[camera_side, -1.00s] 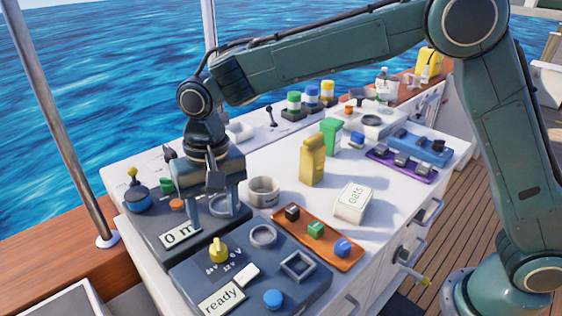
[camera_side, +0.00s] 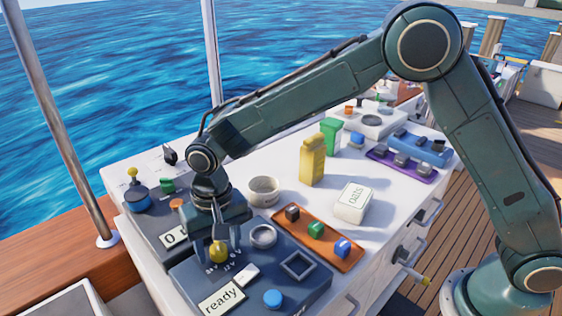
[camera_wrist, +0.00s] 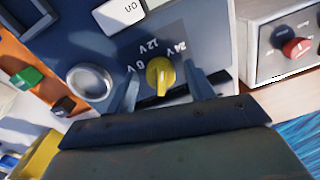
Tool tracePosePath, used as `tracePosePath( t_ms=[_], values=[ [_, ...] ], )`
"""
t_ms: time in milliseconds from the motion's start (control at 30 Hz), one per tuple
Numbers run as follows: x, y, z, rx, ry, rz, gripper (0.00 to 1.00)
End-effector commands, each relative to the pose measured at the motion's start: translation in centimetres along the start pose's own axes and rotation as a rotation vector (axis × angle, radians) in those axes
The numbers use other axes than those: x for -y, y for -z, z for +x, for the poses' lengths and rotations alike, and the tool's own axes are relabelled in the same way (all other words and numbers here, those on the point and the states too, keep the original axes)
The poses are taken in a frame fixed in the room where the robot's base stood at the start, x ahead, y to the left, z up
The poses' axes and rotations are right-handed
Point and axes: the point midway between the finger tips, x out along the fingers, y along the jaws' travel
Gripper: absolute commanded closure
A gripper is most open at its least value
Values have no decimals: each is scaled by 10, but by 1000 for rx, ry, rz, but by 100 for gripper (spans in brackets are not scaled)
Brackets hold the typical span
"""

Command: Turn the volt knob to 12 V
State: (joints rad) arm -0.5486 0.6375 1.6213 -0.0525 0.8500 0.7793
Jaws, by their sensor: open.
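The yellow volt knob (camera_side: 219,251) stands on the dark blue panel (camera_side: 180,276), with voltage labels beside it. In the wrist view the knob (camera_wrist: 160,76) shows near the markings 6 V, 12 V and 24 V. I cannot tell for certain which marking it points to. My gripper (camera_side: 220,243) is over the knob with its jaws open. In the wrist view one finger of my gripper (camera_wrist: 162,84) is on each side of the knob, with gaps visible. A "ready" display (camera_side: 221,298) sits at the panel's front.
On the same panel are a grey ring (camera_side: 263,236), a square frame (camera_side: 297,265), a white switch (camera_side: 246,274) and a blue button (camera_side: 273,299). An orange tray (camera_side: 335,261) with coloured cubes lies to the right. A grey cup (camera_side: 264,190) stands behind.

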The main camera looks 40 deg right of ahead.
Motion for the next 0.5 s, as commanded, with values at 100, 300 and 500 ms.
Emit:
tracePosePath(
  t_ms=[100, 300, 500],
  values=[
    [0, 0, 0, 0, 0, 0, 59],
    [0, 0, 0, 0, 0, 0, 92],
    [0, 0, 0, 2, 0, -23, 92]
  ],
)
